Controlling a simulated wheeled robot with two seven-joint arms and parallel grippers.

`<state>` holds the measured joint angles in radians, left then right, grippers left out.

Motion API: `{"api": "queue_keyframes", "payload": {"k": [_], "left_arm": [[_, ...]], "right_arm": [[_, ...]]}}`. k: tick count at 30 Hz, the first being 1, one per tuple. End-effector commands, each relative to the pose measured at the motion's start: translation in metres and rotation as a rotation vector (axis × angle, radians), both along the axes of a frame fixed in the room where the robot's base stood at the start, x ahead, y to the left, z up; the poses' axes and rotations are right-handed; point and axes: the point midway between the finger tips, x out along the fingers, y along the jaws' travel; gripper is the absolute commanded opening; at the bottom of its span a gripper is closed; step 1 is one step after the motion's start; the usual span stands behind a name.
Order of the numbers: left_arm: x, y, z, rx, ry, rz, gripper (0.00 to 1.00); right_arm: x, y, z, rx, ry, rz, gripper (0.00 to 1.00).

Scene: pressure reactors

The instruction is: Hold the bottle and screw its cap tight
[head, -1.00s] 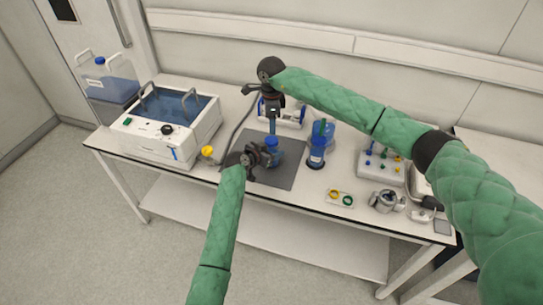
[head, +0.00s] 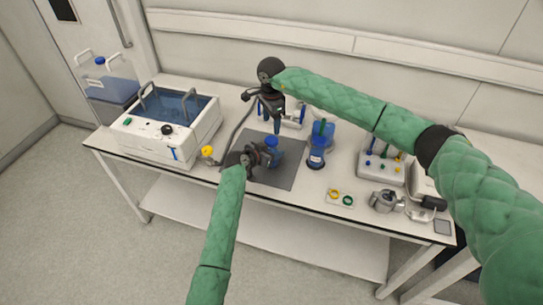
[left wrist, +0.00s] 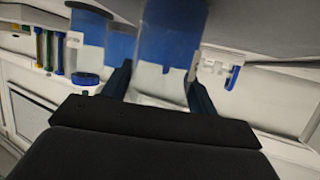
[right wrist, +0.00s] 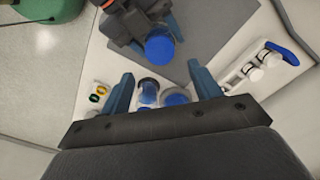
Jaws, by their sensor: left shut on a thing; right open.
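The bottle (head: 274,158) is clear with blue contents and stands upright on a dark grey mat (head: 285,178). Its blue cap (head: 271,142) sits on its top; how tight it is cannot be told. My left gripper (head: 262,157) is shut on the bottle from the side; the left wrist view shows the bottle (left wrist: 168,50) between the two fingers. My right gripper (head: 276,126) is open above and behind the bottle, fingers pointing down. In the right wrist view, the cap (right wrist: 159,47) lies beyond the open fingers and apart from them, with nothing between the tips.
A blue-based cylinder (head: 316,158) and a larger blue-tinted vessel (head: 325,130) stand just right of the mat. A water bath (head: 150,140) is at left. A small tray with rings (head: 340,198), a steel jug (head: 384,201) and a rack (head: 380,165) are at right.

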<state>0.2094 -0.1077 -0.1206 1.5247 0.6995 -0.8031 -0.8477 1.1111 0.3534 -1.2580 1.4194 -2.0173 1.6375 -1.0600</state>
Motion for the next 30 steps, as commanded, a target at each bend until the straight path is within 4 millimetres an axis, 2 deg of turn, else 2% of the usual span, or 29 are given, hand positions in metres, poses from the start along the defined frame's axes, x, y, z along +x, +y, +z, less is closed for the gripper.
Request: {"api": "queue_keyframes", "payload": {"k": [8,21,30], "left_arm": [[0.000,0.001,0.000,0.000,0.000,0.001,0.00],[0.000,0.001,0.000,0.001,0.001,0.001,0.00],[0.000,0.001,0.000,0.001,0.001,0.001,0.00]], "right_arm": [[-0.001,0.000,-0.016,0.000,0.001,-0.001,0.63],[-0.001,0.000,-0.073,0.000,0.002,-0.001,0.63],[0.000,0.000,-0.080,0.000,0.000,-0.001,0.63]]}}
